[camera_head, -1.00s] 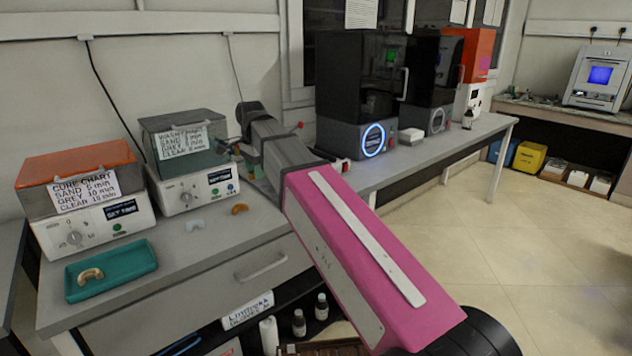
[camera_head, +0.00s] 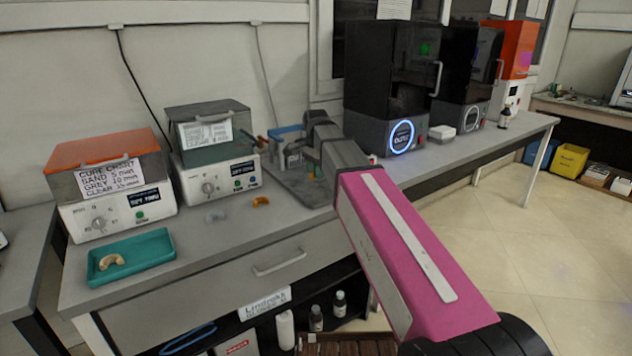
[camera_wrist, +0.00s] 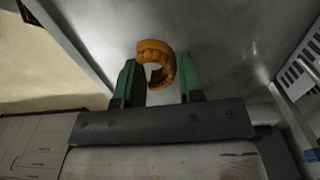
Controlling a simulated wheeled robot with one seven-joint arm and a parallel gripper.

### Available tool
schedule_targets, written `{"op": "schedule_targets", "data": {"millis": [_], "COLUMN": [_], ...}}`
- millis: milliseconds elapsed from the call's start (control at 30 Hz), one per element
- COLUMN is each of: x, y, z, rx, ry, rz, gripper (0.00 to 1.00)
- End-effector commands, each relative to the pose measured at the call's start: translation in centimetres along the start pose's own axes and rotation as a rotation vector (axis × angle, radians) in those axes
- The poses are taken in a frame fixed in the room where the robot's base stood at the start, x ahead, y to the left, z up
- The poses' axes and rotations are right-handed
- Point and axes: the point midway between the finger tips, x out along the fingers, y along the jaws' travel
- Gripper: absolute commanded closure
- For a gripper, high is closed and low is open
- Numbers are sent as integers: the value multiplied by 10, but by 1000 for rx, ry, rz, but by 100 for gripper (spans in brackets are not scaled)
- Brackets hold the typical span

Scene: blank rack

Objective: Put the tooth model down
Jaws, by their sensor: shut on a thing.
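My gripper (camera_wrist: 160,80) is shut on an orange-brown, horseshoe-shaped tooth model (camera_wrist: 168,58), which sits between its green fingertips in the wrist view. A grey surface lies beyond the model; whether it touches is unclear. A tan model (camera_head: 111,263) lies in the teal tray (camera_head: 150,262).
The bench (camera_head: 225,238) carries an orange-lidded cure unit (camera_head: 118,207) and a grey-lidded wash unit (camera_head: 215,178) at the left. A blue and grey device (camera_head: 289,147) stands behind my gripper. Black printers (camera_head: 392,75) stand to the right. Bare bench lies around the loose models.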

Motion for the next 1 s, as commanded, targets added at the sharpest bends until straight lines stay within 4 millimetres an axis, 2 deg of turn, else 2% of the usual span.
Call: {"op": "schedule_targets", "data": {"millis": [400,767,800,833,867,1000], "x": [40,43,43,42,42,42], "y": [0,0,0,0,0,0], "z": [0,0,0,0,0,0], "rx": [0,0,0,0,0,0], "ry": [0,0,0,0,0,0], "rz": [0,0,0,0,0,0], "gripper": [87,87,55,45,40,40]}}
